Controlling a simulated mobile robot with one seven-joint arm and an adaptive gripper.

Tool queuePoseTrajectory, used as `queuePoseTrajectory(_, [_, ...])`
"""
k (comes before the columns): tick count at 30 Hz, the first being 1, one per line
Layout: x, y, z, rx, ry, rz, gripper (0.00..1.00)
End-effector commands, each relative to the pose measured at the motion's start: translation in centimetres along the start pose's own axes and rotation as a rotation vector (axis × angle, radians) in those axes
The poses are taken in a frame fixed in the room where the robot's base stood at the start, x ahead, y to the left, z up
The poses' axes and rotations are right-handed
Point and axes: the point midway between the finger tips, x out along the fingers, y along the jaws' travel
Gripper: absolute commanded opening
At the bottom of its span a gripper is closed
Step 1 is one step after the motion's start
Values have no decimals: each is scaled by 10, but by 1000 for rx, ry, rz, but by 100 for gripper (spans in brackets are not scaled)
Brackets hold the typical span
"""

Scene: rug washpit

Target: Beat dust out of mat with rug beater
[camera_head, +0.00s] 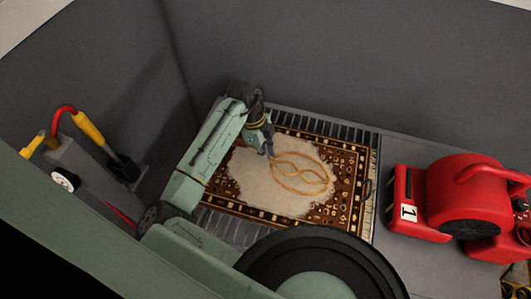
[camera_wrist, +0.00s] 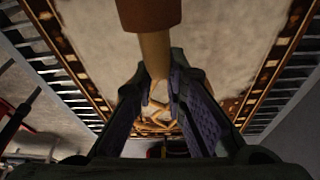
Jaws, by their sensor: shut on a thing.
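The mat (camera_head: 225,203) is a patterned brown rug with a cream dusty patch (camera_head: 247,175) over its middle, lying on a slatted grate. The rug beater (camera_head: 300,160) has a tan looped head, seen over the mat; I cannot tell whether it touches the mat. My gripper (camera_head: 266,147) is shut on the beater's handle above the mat. In the wrist view, the handle (camera_wrist: 154,55) runs between the fingers of my gripper (camera_wrist: 165,105), with a brown end piece at the top. The beater's looped head (camera_wrist: 155,122) shows partly beyond the fingers. The mat (camera_wrist: 273,70) fills the background there.
A red blower (camera_head: 470,195) marked 1 stands right of the mat. Grey walls close the back and left. A red and yellow handled tool (camera_head: 88,128) stands at the left by a grey block (camera_head: 85,165). Dark grate slats (camera_head: 335,131) border the mat.

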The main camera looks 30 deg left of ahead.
Motion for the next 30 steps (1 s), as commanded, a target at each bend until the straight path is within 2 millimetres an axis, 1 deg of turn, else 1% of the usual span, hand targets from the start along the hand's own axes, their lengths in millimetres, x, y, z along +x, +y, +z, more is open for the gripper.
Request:
queuePoseTrajectory(1, [-10, 0, -3, 1, 1, -2, 0])
queuePoseTrajectory(3, [-14, 0, -4, 1, 1, -1, 0])
queuePoseTrajectory(13, [-12, 0, -4, 0, 1, -1, 0])
queuePoseTrajectory(17, [2, 0, 0, 0, 3, 0, 0])
queuePoseTrajectory(22, [35, -1, 8, 0, 2, -1, 0])
queuePoseTrajectory(24, [24, -1, 6, 0, 0, -2, 0])
queuePoseTrajectory(26, [22, -1, 6, 0, 0, -1, 0])
queuePoseTrajectory(30, [10, -1, 2, 1, 1, -2, 0])
